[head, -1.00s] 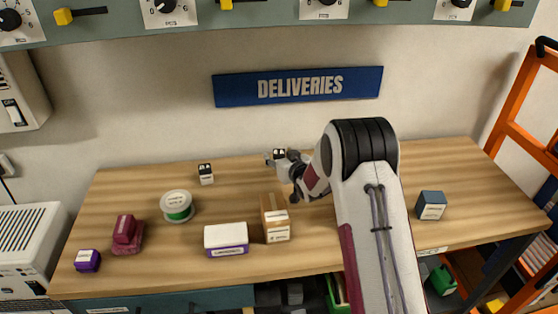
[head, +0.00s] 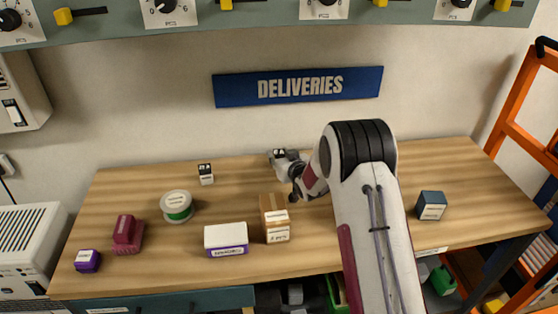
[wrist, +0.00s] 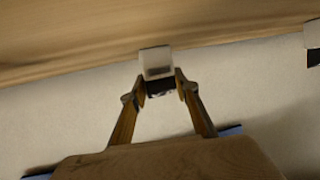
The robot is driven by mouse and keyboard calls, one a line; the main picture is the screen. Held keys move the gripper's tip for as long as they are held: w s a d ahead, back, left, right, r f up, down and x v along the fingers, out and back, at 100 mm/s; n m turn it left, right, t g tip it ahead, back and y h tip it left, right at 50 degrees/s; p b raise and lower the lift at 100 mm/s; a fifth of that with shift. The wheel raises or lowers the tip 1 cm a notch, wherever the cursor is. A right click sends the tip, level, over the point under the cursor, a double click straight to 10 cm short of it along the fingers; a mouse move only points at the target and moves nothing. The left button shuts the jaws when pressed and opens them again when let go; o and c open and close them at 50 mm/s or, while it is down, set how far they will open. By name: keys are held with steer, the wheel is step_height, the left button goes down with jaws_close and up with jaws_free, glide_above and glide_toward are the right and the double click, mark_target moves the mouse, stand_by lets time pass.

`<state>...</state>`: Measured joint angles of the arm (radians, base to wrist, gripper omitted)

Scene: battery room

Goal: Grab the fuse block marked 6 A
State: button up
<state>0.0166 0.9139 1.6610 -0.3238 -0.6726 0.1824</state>
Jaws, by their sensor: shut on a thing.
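A small white block with a black top (head: 279,153) is at the back of the bench, at the end of my arm. It also shows in the wrist view (wrist: 156,62), between the fingertips. My gripper (wrist: 160,86) is shut on this block, with one finger on each side. In the head view my gripper (head: 275,160) partly hides it. A similar white and black block (head: 206,174) stands to the left on the bench, apart from my gripper; part of a block (wrist: 313,42) shows at the wrist view's right edge. The markings are too small to read.
The wooden bench (head: 340,262) also holds a brown box (head: 276,232), a white and purple box (head: 226,239), a green spool (head: 177,206), a maroon object (head: 126,234), a purple block (head: 87,261) and a dark blue box (head: 431,206). The wall is close behind my gripper.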

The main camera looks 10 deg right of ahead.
mark_target(279, 152)
steer(key=shift+r, duration=0.1)
steer(key=shift+r, duration=4.9)
